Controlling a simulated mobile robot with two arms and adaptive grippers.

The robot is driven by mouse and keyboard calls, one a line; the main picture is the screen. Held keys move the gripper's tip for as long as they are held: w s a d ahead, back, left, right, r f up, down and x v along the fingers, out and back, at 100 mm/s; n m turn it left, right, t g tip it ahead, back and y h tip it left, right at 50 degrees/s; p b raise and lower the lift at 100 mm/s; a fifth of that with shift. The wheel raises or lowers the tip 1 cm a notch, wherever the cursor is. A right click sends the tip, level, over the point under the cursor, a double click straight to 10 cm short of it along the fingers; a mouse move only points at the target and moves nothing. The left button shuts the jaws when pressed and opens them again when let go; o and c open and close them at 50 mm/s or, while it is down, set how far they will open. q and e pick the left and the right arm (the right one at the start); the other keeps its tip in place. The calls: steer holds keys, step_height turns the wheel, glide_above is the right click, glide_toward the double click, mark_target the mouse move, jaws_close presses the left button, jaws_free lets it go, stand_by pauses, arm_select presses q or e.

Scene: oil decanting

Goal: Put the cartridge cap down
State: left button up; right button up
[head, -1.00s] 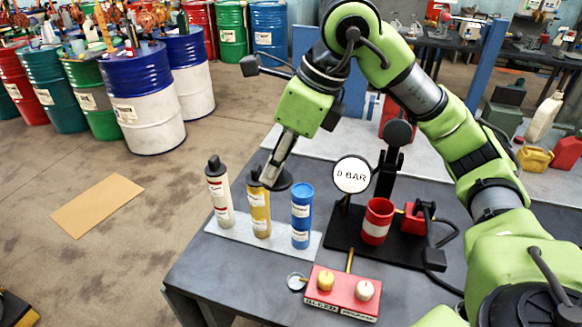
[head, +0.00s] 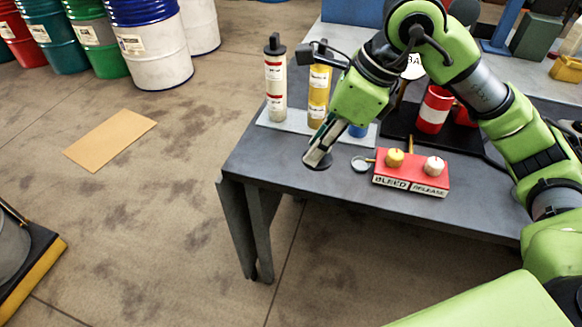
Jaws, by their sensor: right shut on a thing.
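My right gripper (head: 319,153) is shut on a dark round cap (head: 317,164), held over the near left part of the grey table (head: 290,172). I cannot tell whether the cap touches the table. Behind it, on a pale mat (head: 292,121), stand a yellow cartridge (head: 318,92) and a cream cartridge with a black top (head: 275,78). A blue cartridge (head: 357,130) is mostly hidden behind the gripper. My left gripper is not in view.
A red and white cup (head: 434,110) stands behind the box on a black base. The table's left end is clear.

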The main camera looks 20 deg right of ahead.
steer(key=w+f+p, duration=0.1)
steer(key=w+f, duration=0.2)
steer(key=w, duration=0.1)
steer(key=w+f+p, duration=0.1)
steer(key=w+f, duration=0.1)
steer(key=w, duration=0.2)
steer(key=w+f+p, duration=0.1)
steer(key=w+f, duration=0.2)
steer(key=w, duration=0.1)
steer(key=shift+w+a+f, duration=0.2)
steer(key=shift+w+f, duration=0.05)
steer(key=shift+f, duration=0.05)
steer(key=shift+w+f, duration=0.35)
steer(key=shift+f, duration=0.1)
steer(key=shift+w+f, duration=0.1)
steer(key=shift+f, duration=0.25)
step_height(320, 180, down, 3)
steer(key=shift+r+p, duration=0.2)
steer(key=shift+p, duration=0.5)
steer(key=shift+f, duration=0.15)
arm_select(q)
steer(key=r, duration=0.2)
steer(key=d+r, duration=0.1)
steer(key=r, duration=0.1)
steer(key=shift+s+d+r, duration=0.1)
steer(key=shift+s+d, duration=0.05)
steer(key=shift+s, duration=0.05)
arm_select(e)
steer(key=o, duration=0.8)
steer(key=shift+c, duration=0.2)
